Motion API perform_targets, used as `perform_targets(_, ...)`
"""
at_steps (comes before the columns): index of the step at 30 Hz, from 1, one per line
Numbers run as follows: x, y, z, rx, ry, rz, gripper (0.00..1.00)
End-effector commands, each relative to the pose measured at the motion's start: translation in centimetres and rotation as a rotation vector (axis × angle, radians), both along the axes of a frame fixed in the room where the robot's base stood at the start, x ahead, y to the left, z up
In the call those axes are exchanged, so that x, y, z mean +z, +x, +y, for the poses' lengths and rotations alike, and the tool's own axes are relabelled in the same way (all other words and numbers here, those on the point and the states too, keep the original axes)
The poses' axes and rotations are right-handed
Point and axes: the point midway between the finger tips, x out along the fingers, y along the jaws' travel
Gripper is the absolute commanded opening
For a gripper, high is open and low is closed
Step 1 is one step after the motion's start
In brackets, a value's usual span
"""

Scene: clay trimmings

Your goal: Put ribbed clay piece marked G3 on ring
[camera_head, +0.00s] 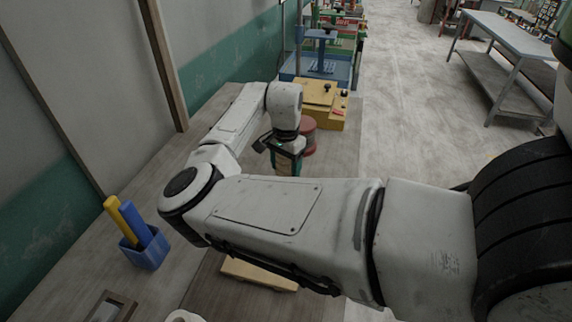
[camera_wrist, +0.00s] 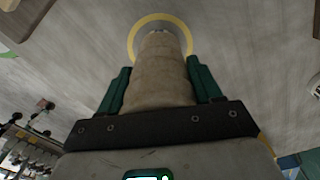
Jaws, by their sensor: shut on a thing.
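My gripper (camera_head: 288,150) is in the middle of the head view, pointing down over the bench. In the wrist view its two green fingers (camera_wrist: 159,76) are shut on a beige ribbed clay piece (camera_wrist: 158,88), one on each side. No G3 mark can be read on it. A small part of the piece shows below the gripper in the head view (camera_head: 288,168). A yellow ring (camera_wrist: 133,42) lies on the bench beyond the far end of the piece, which overlaps it in the wrist view. I cannot tell whether they touch. The ring cannot be made out in the head view.
A red spool (camera_head: 309,136) stands just behind my gripper, with a yellow box (camera_head: 322,104) farther back. A blue cup (camera_head: 147,254) with yellow and blue sticks stands at the left. A pale wooden piece (camera_head: 258,274) lies in front of my arm. The wall borders the bench's left.

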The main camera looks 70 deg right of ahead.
Motion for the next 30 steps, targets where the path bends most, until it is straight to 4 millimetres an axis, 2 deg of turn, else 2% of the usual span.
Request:
perform_targets(4,-0.2,0.0,0.0,0.0,-0.002,0.001,0.08)
perform_targets(5,-0.2,0.0,0.0,0.0,0.0,-0.001,0.67)
perform_targets(12,-0.2,0.0,0.0,0.0,0.0,0.0,0.9)
perform_targets(23,0.5,0.0,-0.1,0.0,-0.002,0.0,0.9)
perform_targets(26,1.8,0.0,-0.1,0.0,-0.003,-0.002,0.9)
perform_targets(30,4.6,0.0,-0.1,-0.002,-0.003,-0.002,0.9)
